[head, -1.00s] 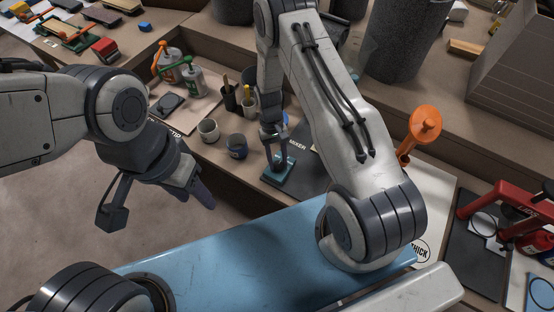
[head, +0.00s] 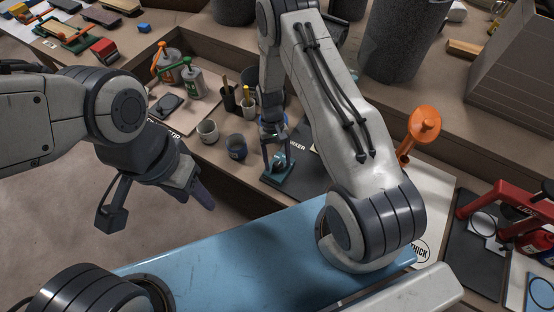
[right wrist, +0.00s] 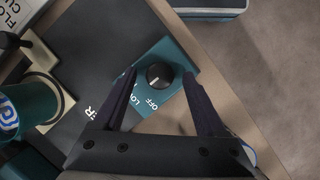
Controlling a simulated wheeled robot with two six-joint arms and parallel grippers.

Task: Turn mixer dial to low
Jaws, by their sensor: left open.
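The mixer dial (right wrist: 158,75) is a round black knob with a white mark on a teal control box (right wrist: 172,52). OFF and LOW are printed beside it, and the mark appears to face the OFF side. In the head view the box (head: 268,181) sits at the bench's front edge, the dial partly hidden by my fingers. My right gripper (right wrist: 160,76) is open, one finger on each side of the dial, with gaps visible; it also shows in the head view (head: 278,166). My left gripper (head: 203,197) is open and empty, off the bench's front.
A dark mat (head: 316,172) marked MIXER adjoins the box. Two cups (head: 237,146) stand to its left, with tool pots behind. An orange-handled item (head: 424,125) stands to the right. A teal cup (right wrist: 30,105) shows left in the right wrist view.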

